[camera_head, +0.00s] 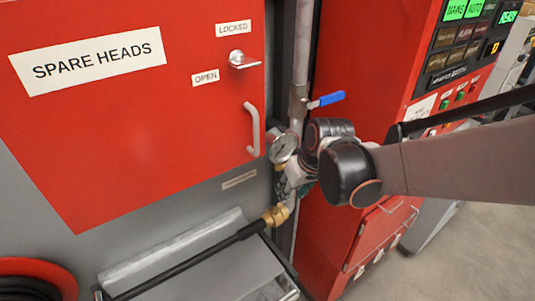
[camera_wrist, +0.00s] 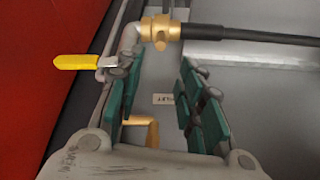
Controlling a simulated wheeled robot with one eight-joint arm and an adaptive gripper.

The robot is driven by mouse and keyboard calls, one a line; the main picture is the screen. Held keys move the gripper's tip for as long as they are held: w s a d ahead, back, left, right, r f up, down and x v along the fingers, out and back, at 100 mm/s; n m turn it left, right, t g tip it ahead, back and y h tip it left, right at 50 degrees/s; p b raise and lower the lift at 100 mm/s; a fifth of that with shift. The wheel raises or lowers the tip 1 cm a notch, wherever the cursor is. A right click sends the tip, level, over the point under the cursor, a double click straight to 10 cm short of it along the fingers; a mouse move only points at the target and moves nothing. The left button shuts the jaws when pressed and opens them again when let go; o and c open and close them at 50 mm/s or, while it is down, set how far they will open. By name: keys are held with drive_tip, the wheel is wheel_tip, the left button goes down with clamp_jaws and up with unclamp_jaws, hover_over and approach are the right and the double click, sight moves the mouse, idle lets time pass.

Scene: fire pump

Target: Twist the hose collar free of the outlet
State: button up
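The brass hose collar (camera_head: 276,215) sits on the lower end of the outlet pipe, with the black hose (camera_head: 215,260) running from it to the lower left. In the wrist view the collar (camera_wrist: 160,30) is at the top, between the grey outlet elbow (camera_wrist: 130,42) and the hose (camera_wrist: 250,35). My gripper (camera_wrist: 158,95) is open there, its green-padded fingers apart and the collar beyond their tips, not between them. In the head view my gripper (camera_head: 283,186) is just above the collar, partly hidden by my wrist.
A yellow lever (camera_wrist: 78,62) is beside the elbow. A brass bent piece (camera_wrist: 140,125) shows low between the fingers, partly hidden. A pressure gauge (camera_head: 283,147) and blue-handled valve (camera_head: 326,100) are on the pipe. A red door (camera_head: 130,120) with a pale handle (camera_head: 252,130) is left; a grey ledge (camera_head: 215,280) is below.

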sight(278, 214)
drive_tip(key=b+x, duration=0.2)
drive_tip(key=x, duration=1.2)
drive_tip(key=shift+s+b, duration=0.1)
drive_tip(key=shift+b, duration=0.2)
drive_tip(key=shift+c, duration=0.4)
clamp_jaws()
